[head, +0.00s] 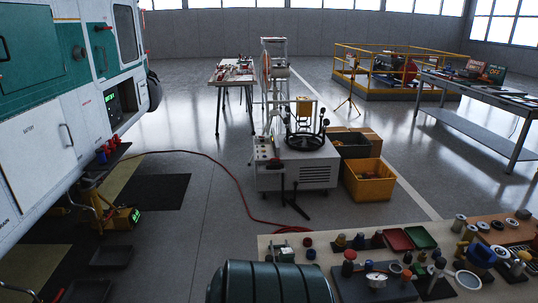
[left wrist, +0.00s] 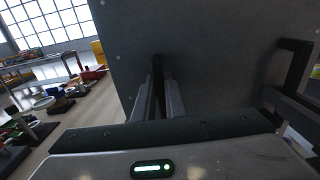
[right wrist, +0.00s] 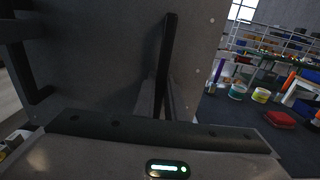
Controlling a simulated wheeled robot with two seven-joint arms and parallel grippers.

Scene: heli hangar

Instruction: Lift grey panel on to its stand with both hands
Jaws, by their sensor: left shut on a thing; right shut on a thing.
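The grey panel (left wrist: 215,45) fills the upper middle of the left wrist view, and it also fills the left of the right wrist view (right wrist: 100,65). It is flat, with small rivets near its edges and dark bar handles. My left gripper (left wrist: 160,88) is shut on one dark handle, seen end-on against the panel. My right gripper (right wrist: 161,90) is shut on another dark handle (right wrist: 167,50). Neither gripper nor the panel shows in the head view. I cannot make out the panel's stand in any view.
In the head view, a workbench (head: 300,246) with small parts is at the bottom right, with a dark green ribbed object (head: 270,283) before it. A white machine cart (head: 297,170), orange crate (head: 369,181) and red hose (head: 228,172) lie beyond. A helicopter (head: 60,110) stands left.

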